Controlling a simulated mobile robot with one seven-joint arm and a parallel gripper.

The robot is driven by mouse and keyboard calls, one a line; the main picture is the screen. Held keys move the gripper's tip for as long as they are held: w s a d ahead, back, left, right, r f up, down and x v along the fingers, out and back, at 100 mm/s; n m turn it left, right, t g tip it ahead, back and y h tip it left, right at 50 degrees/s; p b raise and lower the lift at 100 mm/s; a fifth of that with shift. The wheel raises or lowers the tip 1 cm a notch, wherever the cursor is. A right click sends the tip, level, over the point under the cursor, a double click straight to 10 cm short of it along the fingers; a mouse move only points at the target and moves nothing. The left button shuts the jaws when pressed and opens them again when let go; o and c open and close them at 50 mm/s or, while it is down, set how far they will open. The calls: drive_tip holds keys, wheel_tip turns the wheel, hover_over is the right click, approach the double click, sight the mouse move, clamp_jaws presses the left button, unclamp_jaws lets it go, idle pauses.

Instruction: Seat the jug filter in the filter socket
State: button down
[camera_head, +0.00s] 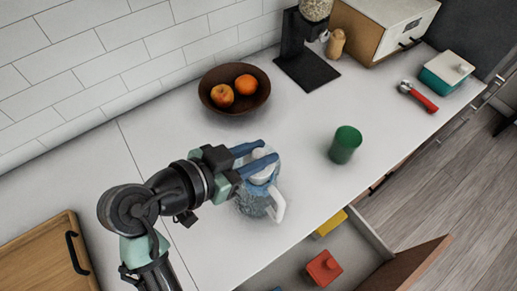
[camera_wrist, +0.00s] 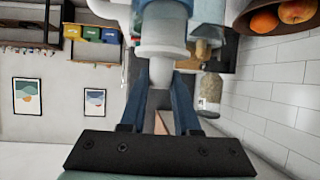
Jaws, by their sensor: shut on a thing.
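The clear bluish jug (camera_head: 252,203) stands on the white counter, its white handle (camera_head: 278,207) toward the lower right. My gripper (camera_head: 266,152), with two blue fingers, is over the top of the jug. It is shut on the white jug filter (camera_wrist: 162,62), a round, stepped piece between the fingertips in the wrist view. In the head view the fingers partly cover the white top of the jug, so the filter socket cannot be made out. I cannot tell whether the filter touches the socket or is above it.
A green cup (camera_head: 345,145) stands right of the jug. A brown bowl (camera_head: 233,103) with fruit is behind it. A drawer (camera_head: 335,250) stands open below the counter edge, holding a red box (camera_head: 323,268). A wooden board (camera_head: 45,258) lies at left.

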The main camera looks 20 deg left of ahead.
drive_tip(key=shift+f+b, duration=1.7)
drive_tip(key=shift+f, duration=0.35)
drive_tip(key=c, duration=0.6)
unclamp_jaws()
drive_tip(key=shift+o, duration=0.2)
drive_tip(key=v, duration=1.3)
